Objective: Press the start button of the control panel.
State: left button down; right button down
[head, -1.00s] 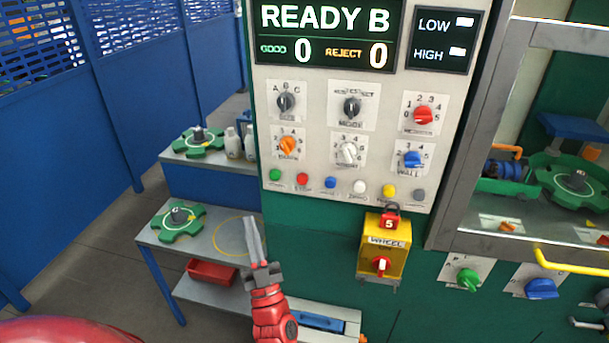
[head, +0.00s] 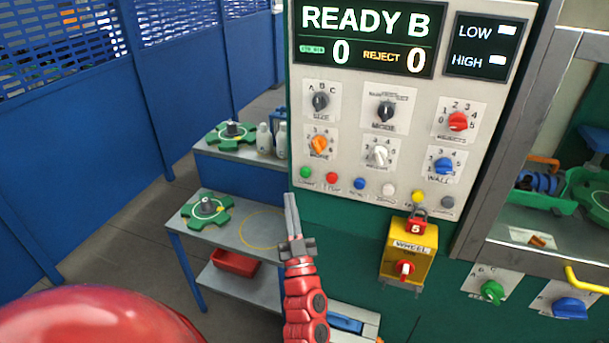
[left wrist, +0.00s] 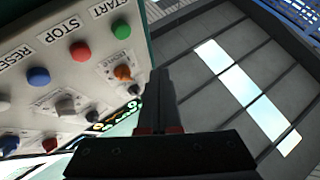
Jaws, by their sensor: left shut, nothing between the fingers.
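The control panel (head: 350,150) stands upright in the head view, with a display reading READY B. Its green start button (head: 305,173) is at the left end of the bottom button row. In the left wrist view the green button (left wrist: 121,30) sits under the label START, beside the red STOP button (left wrist: 81,51). My left gripper (head: 289,198) is shut and empty, pointing up just below and left of the green button in the head view. In the wrist view its fingers (left wrist: 160,75) lie right of and below the green button, apart from it. My right gripper is not in view.
A yellow WHEEL box (head: 408,252) with a red lock juts out below the panel. A grey bench (head: 240,225) with a green wheel part (head: 207,208) stands left. A metal-framed window (head: 500,130) is at right. Blue fencing (head: 90,130) lines the left.

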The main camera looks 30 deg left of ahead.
aim_at(305, 173)
pick_arm(q)
jog(key=w+a+b, duration=0.1)
jog(key=w, duration=0.5)
jog(key=shift+w+a, duration=0.3)
jog(key=shift+w, duration=0.15)
dwell(1.6)
jog(key=shift+w+a, duration=0.1)
jog(key=shift+w, duration=0.15)
